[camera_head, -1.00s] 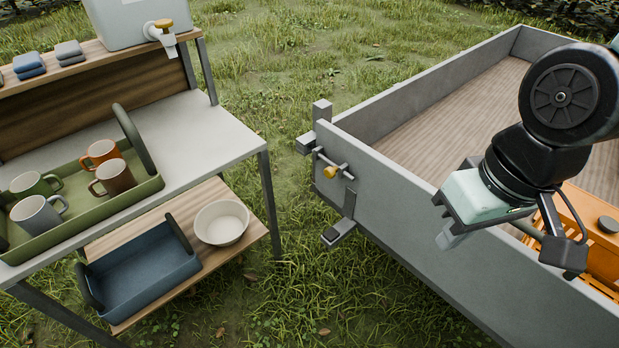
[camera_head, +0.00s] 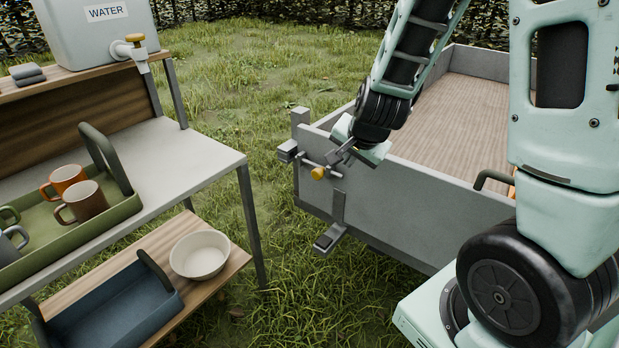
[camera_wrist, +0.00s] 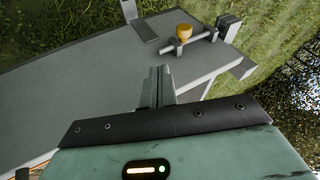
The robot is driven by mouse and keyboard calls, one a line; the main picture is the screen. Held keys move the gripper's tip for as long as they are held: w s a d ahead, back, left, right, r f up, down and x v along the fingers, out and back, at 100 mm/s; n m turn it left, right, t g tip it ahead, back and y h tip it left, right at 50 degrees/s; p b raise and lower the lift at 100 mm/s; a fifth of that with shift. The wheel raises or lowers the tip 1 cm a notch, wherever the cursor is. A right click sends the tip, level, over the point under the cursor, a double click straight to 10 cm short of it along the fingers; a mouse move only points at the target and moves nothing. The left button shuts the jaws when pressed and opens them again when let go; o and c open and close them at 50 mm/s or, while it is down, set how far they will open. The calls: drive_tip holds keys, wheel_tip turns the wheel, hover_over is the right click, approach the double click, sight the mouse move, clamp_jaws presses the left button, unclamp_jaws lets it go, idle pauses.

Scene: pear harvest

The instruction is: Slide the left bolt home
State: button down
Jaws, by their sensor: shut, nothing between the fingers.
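The left bolt is a thin grey rod with a yellow knob (camera_head: 318,173), lying in brackets on the grey end board of the cart (camera_head: 395,190), near its left corner. In the wrist view the yellow knob (camera_wrist: 184,32) stands out from the rod, and a grey corner block (camera_wrist: 228,22) lies beyond the rod's right end. Whether the rod enters that block I cannot tell. My gripper (camera_head: 338,157) is shut and empty, just above and right of the knob and apparently apart from it. Its closed fingers (camera_wrist: 157,85) point towards the bolt in the wrist view.
A corner post (camera_head: 299,118) rises beside the bolt, and a grey hinged-looking fitting (camera_head: 327,240) hangs below it. At left a table (camera_head: 190,150) carries a green tray (camera_head: 112,218) of mugs. A white bowl (camera_head: 199,254) sits on its lower shelf. Grass lies between table and cart.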

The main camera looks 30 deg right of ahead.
sight(316, 171)
drive_tip(key=b+x, duration=0.2)
drive_tip(key=x, duration=0.8)
drive_tip(key=shift+s, duration=0.1)
drive_tip(key=w, duration=0.1)
drive_tip(key=w+a, duration=0.1)
drive_tip(key=w+f+p, duration=0.1)
drive_tip(key=shift+w+a, duration=0.15)
drive_tip(key=shift+w, duration=0.2)
drive_tip(key=w+p, duration=0.1)
drive_tip(key=w+a+p, duration=0.1)
drive_tip(key=w, duration=0.1)
drive_tip(key=shift+w+a+r, duration=0.15)
drive_tip(key=shift+w+a, duration=0.05)
drive_tip(key=shift+w, duration=0.1)
drive_tip(key=shift+w+a, duration=0.1)
drive_tip(key=shift+w, duration=0.35)
